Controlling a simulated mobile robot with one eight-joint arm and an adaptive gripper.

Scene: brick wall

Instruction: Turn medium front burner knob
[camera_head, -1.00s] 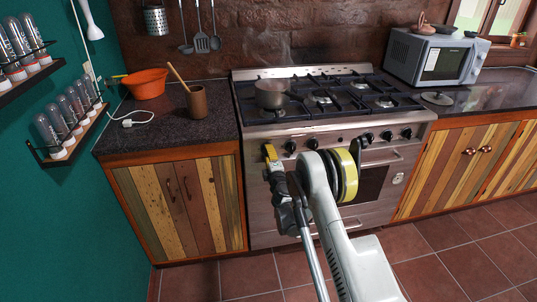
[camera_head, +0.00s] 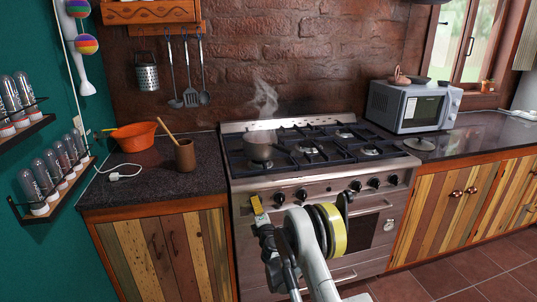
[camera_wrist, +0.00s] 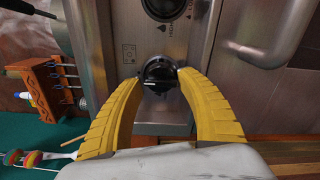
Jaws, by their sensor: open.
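The stove (camera_head: 300,185) has a row of black knobs along its front panel. In the head view, two knobs (camera_head: 290,196) show just right of my gripper (camera_head: 257,204), and several more (camera_head: 374,182) sit further right. In the wrist view, one black knob (camera_wrist: 158,72) lies between the yellow fingertips of my gripper (camera_wrist: 161,80). The fingers are apart, with a tip on each side of the knob; I cannot tell if they touch it. This knob is at the panel's end and is hidden in the head view. A second knob (camera_wrist: 164,7) is cut off at the wrist view's top.
A steaming pot (camera_head: 259,146) stands on the left of the stove top. The oven handle (camera_wrist: 265,45) juts out near my gripper. A microwave (camera_head: 410,106) stands on the right counter; an orange bowl (camera_head: 133,137) and wooden cup (camera_head: 185,156) stand on the left one.

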